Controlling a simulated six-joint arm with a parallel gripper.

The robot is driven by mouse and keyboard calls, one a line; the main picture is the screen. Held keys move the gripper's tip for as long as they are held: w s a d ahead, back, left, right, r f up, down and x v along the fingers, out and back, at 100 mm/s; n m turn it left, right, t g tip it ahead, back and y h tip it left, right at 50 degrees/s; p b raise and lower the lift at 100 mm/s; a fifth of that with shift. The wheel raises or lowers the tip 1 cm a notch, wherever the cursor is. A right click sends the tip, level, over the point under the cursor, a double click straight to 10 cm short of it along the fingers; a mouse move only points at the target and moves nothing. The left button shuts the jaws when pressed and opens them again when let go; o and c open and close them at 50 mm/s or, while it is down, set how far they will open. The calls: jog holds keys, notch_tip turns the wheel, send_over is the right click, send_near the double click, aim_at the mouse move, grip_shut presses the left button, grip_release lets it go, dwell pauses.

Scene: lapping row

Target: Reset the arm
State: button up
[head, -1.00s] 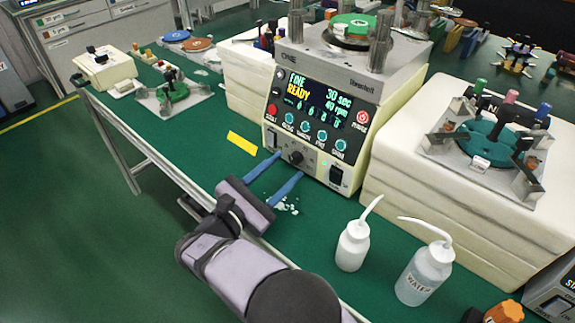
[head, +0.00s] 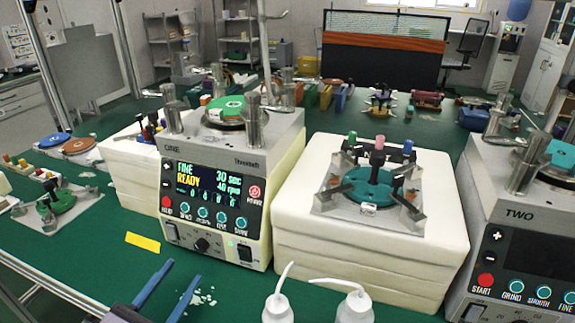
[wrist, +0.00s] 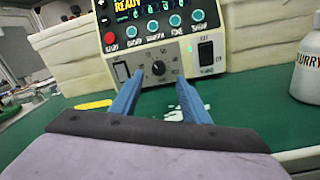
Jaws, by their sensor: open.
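My gripper (head: 172,291) shows at the bottom left of the head view, its two blue fingers apart and nothing between them. It is in front of the lapping machine marked ONE (head: 215,195), apart from it, over the green table. In the wrist view my gripper (wrist: 157,95) points at the lower front panel of machine ONE (wrist: 200,47), towards its dark knob and switches. The machine's screen reads FINE, READY, 30 sec, 40 rpm. The rest of my arm is outside the head view.
Two white bottles (head: 277,307) (head: 354,308) stand right of my gripper. A yellow strip (head: 143,242) and white crumbs (head: 203,299) lie on the table. A white block (head: 290,245) bears a fixture with a teal disc (head: 368,188). Machine TWO (head: 530,235) stands at the right.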

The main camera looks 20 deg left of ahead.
jog(key=w+d+r+m+g+h+p, duration=0.2)
jog(key=w+d+r+m+h+p, duration=0.35)
jog(key=r, duration=0.55)
jog(key=w+d+r+m+g+h+p, duration=0.15)
jog(key=d+r+m+g+p, duration=0.4)
jog(key=d, duration=0.65)
jog(key=w+d+r+m+g+p, duration=0.2)
jog(key=d+r+m+g+p, duration=0.2)
jog(key=d+r+m+p, duration=0.55)
jog(key=s+d+f+m+g+y+p, duration=0.1)
jog(key=s+d+f+m+g+y, duration=0.1)
jog(key=d, duration=0.5)
jog(key=s+d+f+m+g+y+p, duration=0.2)
jog(key=s+d+f+m, duration=0.2)
jog(key=d+f, duration=0.3)
jog(key=s+d+f+m+g+y+p, duration=0.1)
jog(key=s+d+f+m+g+y, duration=0.1)
jog(key=d+f+m, duration=0.3)
jog(key=shift+s+d+f+m+g, duration=0.25)
jog(key=shift+s+d, duration=0.65)
jog(key=shift+d, duration=1.3)
jog(key=shift+r, duration=0.1)
